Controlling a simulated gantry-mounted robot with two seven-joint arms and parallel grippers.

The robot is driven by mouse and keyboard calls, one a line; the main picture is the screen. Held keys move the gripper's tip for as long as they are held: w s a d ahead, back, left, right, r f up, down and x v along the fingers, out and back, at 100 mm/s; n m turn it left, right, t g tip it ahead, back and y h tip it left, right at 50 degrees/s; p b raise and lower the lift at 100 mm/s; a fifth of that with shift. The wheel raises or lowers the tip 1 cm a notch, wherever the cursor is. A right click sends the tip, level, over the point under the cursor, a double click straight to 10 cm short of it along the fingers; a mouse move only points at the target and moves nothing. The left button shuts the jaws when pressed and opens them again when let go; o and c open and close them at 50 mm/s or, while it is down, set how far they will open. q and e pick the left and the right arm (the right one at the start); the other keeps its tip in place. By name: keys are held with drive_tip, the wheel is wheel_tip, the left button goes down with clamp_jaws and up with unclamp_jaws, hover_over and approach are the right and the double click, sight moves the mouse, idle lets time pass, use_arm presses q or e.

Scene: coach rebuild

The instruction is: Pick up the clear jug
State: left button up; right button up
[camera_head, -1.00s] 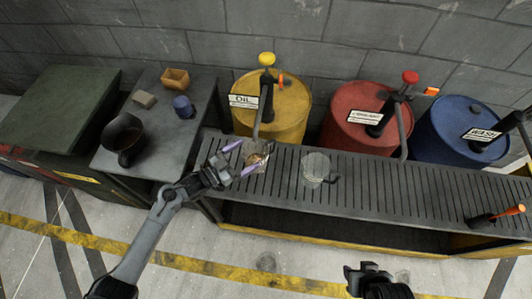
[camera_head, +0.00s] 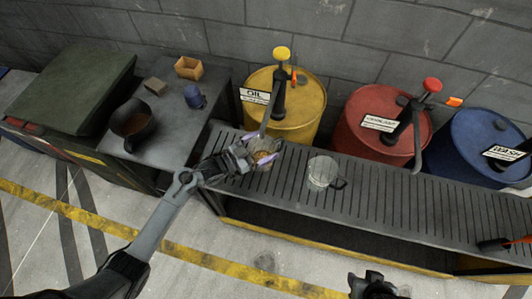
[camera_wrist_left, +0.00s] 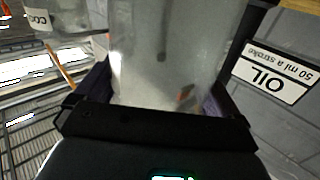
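A clear jug (camera_head: 323,171) with a dark handle stands upright on the slatted bench, right of my left gripper. A second clear container (camera_head: 264,152), with something brownish showing in or through it, stands on the bench below the oil pump. My left gripper (camera_head: 258,149) has its purple-tipped fingers spread on either side of this second container. In the left wrist view the clear container (camera_wrist_left: 165,60) fills the space between the fingers; whether they touch it is unclear. My right gripper (camera_head: 370,283) is at the bottom edge, partly cut off, away from both.
Yellow oil (camera_head: 302,92), red (camera_head: 360,110) and blue (camera_head: 470,135) drums with pumps stand behind the slatted bench (camera_head: 400,205). An orange-handled tool lies at the bench's right.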

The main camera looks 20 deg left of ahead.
use_arm(q)
drive_tip(key=c, duration=0.9)
drive_tip(key=shift+w, duration=0.1)
drive_tip(key=shift+d+r, duration=0.1)
drive_tip(key=shift+r, duration=0.15)
